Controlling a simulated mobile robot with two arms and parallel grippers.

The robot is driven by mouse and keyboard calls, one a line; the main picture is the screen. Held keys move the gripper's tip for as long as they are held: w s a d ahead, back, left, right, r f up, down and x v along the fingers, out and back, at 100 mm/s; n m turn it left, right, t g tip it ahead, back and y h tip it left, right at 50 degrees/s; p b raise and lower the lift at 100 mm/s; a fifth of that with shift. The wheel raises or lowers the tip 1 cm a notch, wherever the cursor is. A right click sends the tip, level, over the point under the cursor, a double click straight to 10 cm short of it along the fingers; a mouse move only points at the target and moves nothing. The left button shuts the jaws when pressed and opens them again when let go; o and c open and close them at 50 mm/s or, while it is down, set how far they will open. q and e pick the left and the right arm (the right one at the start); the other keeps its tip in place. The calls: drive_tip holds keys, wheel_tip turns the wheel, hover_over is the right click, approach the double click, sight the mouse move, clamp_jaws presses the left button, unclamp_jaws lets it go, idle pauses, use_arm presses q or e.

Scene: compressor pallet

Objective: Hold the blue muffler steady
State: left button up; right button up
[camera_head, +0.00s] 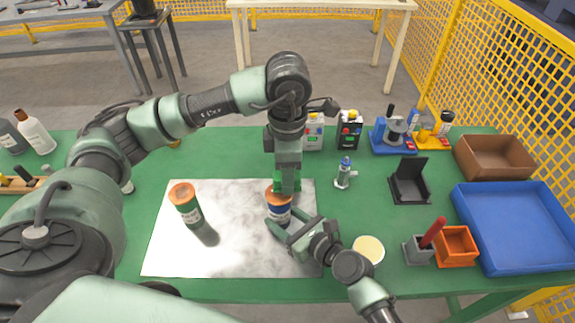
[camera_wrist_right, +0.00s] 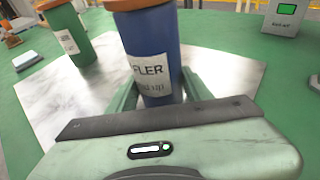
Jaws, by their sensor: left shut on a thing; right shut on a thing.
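The blue muffler (camera_head: 279,212) stands upright on the grey metal sheet (camera_head: 240,255), with an orange cap on top. In the right wrist view the blue muffler (camera_wrist_right: 154,52) shows a white label, and the top of its cap is cut off. My left gripper (camera_head: 287,187) points down from above and is shut at the orange cap, hiding part of it. My right gripper (camera_head: 281,226) comes in low from the front right and is shut around the blue body, one finger (camera_wrist_right: 125,95) on each side.
A green cylinder (camera_head: 186,204) with an orange cap stands left on the sheet. A cream round lid (camera_head: 369,249) lies beside my right arm. A grey holder (camera_head: 418,250), orange bin (camera_head: 456,247) and blue tray (camera_head: 515,220) are at right. Several devices line the back.

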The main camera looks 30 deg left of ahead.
sight(270, 193)
use_arm(q)
drive_tip(key=shift+f, duration=0.85)
use_arm(e)
drive_tip(key=shift+d+f, duration=0.1)
drive_tip(key=shift+f, duration=0.15)
use_arm(q)
wheel_tip(270, 193, down, 2)
drive_tip(key=shift+f, duration=0.1)
drive_tip(key=shift+s+a, duration=0.45)
drive_tip(key=shift+a, duration=0.35)
clamp_jaws()
drive_tip(key=shift+s+a, duration=0.3)
drive_tip(key=shift+a, duration=0.2)
drive_tip(key=shift+s+a, duration=0.25)
drive_tip(key=shift+a, duration=0.25)
use_arm(e)
drive_tip(key=shift+s, duration=0.1)
use_arm(q)
drive_tip(key=shift+w+d, duration=0.45)
drive_tip(key=shift+d, duration=0.45)
drive_tip(key=shift+w+d, duration=0.45)
drive_tip(key=shift+d, duration=0.4)
drive_tip(key=shift+w+d+r, duration=0.15)
drive_tip(key=shift+r, duration=4.05)
